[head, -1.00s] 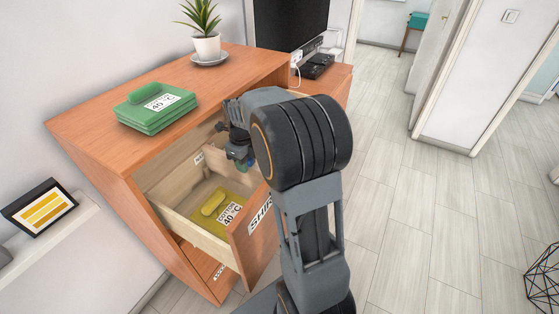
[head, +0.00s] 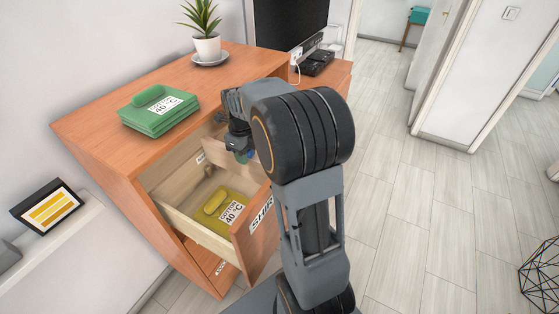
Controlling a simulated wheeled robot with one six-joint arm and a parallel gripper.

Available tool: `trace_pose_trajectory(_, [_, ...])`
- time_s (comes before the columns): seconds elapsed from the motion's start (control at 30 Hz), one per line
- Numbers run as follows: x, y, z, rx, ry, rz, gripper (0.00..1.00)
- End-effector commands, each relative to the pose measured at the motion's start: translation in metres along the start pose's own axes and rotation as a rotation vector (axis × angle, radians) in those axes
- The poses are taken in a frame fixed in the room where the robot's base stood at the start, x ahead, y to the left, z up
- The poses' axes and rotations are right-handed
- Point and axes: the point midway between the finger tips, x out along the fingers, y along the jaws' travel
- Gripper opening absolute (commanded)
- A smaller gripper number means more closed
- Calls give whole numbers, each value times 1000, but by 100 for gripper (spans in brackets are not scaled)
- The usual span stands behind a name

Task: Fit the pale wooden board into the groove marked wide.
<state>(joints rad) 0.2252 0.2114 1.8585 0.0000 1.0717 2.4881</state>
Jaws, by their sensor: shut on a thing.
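The open upper drawer (head: 187,219) of the wooden dresser has pale inner walls and a front label that starts "SHIR". A pale wooden board (head: 217,153) stands upright at the drawer's far end, under my gripper (head: 242,156). My gripper points down and is shut on the board; my own arm hides part of both. A small white label (head: 200,158) sits on the drawer's inner wall, too small to read. I cannot make out the grooves, or whether the board's lower edge touches one. A yellow folded cloth (head: 222,212) marked "COTTON 40 °C" lies in the drawer.
Green folded cloths (head: 158,112) and a potted plant (head: 206,40) stand on the dresser top (head: 90,124). A television (head: 290,25) is behind. A wall shelf (head: 50,240) with a picture is at left. The floor at right is mostly clear.

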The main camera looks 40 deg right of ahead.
Motion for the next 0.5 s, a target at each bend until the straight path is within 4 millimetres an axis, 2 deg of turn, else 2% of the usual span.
trace_pose_trajectory(0.27, [0, -2, 0, 0, -1, -1, 11])
trace_pose_trajectory(0.5, [-1, -19, 0, 3, 0, 0, 11])
